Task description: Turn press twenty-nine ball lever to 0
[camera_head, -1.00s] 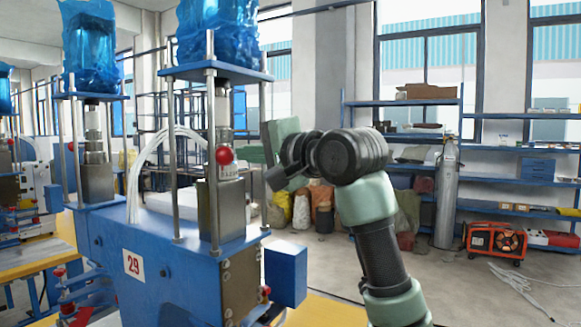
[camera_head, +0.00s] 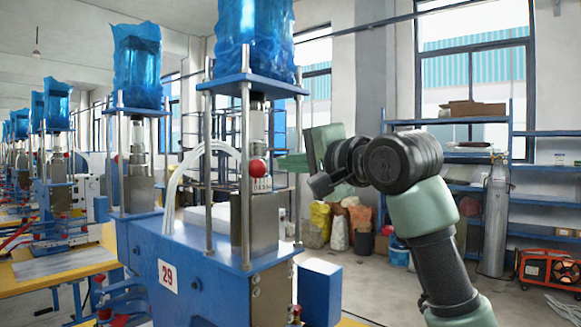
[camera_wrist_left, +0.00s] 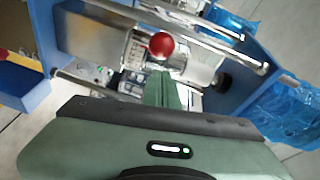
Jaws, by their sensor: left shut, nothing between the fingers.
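My left gripper (camera_head: 284,163) has green fingers, shut and empty, pointing left just right of the ball. In the left wrist view the red ball (camera_wrist_left: 161,45) sits just beyond the shut fingertips (camera_wrist_left: 163,76). I cannot tell whether they touch the ball or lever. The lever's arm is mostly hidden behind the ball. My right gripper is not in view.
Steel rods (camera_head: 245,180) and a blue top plate (camera_head: 253,84) frame the lever closely. A blue box (camera_head: 320,292) juts from the press's right side. More presses (camera_head: 137,160) line up at left. Shelves and a gas cylinder (camera_head: 495,215) stand at the back right.

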